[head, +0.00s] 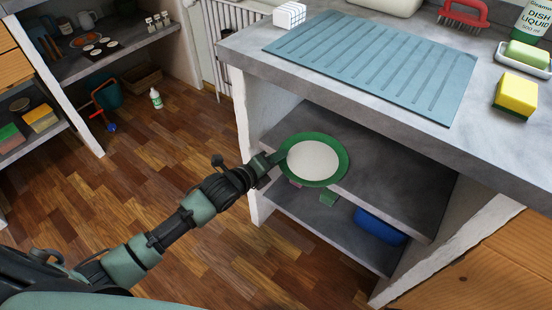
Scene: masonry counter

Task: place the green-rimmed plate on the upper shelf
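The green-rimmed plate (316,160) has a white centre and lies roughly level, face up, at the opening under the counter. My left gripper (279,158) is shut on its left rim, with the fingertips partly hidden there. The upper shelf (395,182) is a grey slab under the countertop. The plate overlaps its front edge in the head view, partly over the shelf and partly out in front. I cannot tell whether the plate touches the shelf. My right gripper is not in view.
Above is the grey countertop (480,138) with a blue ribbed mat (375,60), a yellow sponge (516,95) and a soap dish. A white wall (252,130) bounds the shelf on the left. The lower shelf (310,222) holds a blue item (380,227) and small pieces.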

